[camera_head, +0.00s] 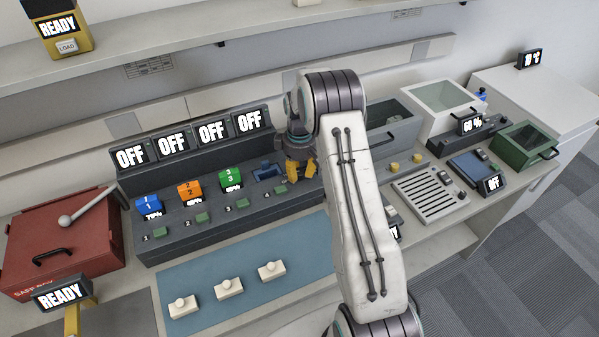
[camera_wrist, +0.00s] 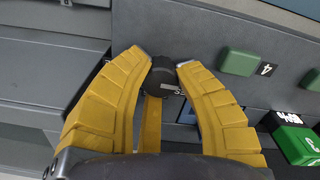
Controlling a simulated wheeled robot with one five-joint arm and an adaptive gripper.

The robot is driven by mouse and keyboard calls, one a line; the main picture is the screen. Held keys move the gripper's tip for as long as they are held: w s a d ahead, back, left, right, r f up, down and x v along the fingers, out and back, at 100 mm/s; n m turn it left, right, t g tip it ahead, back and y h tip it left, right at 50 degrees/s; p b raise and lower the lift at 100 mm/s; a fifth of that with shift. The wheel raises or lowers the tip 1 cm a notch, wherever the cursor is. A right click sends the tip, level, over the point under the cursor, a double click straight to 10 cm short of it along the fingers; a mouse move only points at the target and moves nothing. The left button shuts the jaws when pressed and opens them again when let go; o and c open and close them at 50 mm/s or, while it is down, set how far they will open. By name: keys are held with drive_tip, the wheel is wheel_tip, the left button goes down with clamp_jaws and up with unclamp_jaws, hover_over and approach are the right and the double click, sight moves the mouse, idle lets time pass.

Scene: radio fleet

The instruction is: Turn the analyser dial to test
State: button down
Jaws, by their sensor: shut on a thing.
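My gripper (camera_head: 300,171) is at the right end of the long dark charger unit (camera_head: 190,223) in the head view. In the wrist view my gripper's yellow fingers (camera_wrist: 161,62) are closed around a small dark round dial (camera_wrist: 163,72), with one fingertip on each side. The dial's pointer setting cannot be made out. In the head view the dial is hidden behind the fingers and arm.
The charger holds blue, orange and green batteries (camera_head: 231,178), with an empty bay beside them. Green button 4 (camera_wrist: 238,62) is right of the fingers in the wrist view. A blue mat (camera_head: 240,262) with white pieces lies in front. A slotted tray (camera_head: 430,195) stands to the right.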

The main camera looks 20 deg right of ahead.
drive_tip(key=f+m+b, duration=0.1)
drive_tip(key=b, duration=0.2)
drive_tip(key=shift+s+r+m+b, duration=0.1)
drive_tip(key=shift+m+b, duration=0.7)
drive_tip(key=shift+b, duration=0.3)
drive_tip(key=shift+r+m+b, duration=0.15)
drive_tip(key=shift+m+b, duration=0.55)
drive_tip(key=shift+m, duration=0.5)
drive_tip(key=shift+r+m, duration=0.1)
drive_tip(key=shift+m, duration=1.6)
drive_tip(key=shift+s+a, duration=0.1)
drive_tip(key=c, duration=0.9)
unclamp_jaws()
drive_tip(key=shift+o, duration=0.2)
drive_tip(key=shift+r, duration=0.1)
drive_tip(key=shift+r, duration=0.15)
